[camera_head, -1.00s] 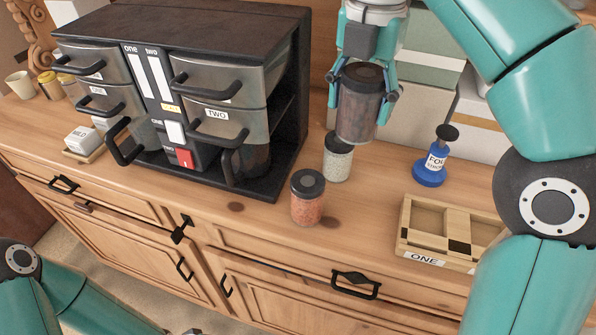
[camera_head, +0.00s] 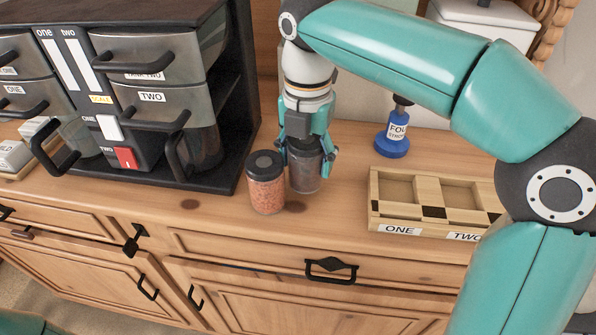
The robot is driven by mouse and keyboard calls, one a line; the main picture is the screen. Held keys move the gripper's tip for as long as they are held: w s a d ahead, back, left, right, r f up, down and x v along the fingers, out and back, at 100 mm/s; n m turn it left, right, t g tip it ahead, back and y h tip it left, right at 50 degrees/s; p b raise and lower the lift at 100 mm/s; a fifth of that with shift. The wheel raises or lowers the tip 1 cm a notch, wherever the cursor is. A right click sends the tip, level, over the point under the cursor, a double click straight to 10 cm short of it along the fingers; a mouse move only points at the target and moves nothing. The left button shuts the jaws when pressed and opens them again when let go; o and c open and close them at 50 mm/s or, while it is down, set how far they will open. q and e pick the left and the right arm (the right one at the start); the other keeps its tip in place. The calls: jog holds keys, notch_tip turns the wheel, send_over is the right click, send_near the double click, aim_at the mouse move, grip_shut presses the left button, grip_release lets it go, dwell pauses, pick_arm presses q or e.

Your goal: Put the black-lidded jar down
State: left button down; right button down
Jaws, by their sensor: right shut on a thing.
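My right gripper (camera_head: 306,152) points down and is shut on the black-lidded jar (camera_head: 306,176), a clear jar with grey-brown contents. The gripper covers much of its lid. The jar is upright, low at the dresser top (camera_head: 340,215), just right of and slightly behind a jar with orange-red contents (camera_head: 266,190), which also has a dark lid. I cannot tell whether the held jar's base touches the wood, or whether the two jars touch. The pale-filled jar seen before is hidden. My left gripper is out of view.
A wooden tray labelled ONE and TWO (camera_head: 400,229) lies at right. A blue-based stamp-like object (camera_head: 392,145) stands behind it. Bare wood lies between the held jar and the tray.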

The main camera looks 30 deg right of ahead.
jog(key=shift+f, duration=1.25)
jog(key=shift+c, duration=2.4)
grip_release()
jog(key=shift+f, duration=0.1)
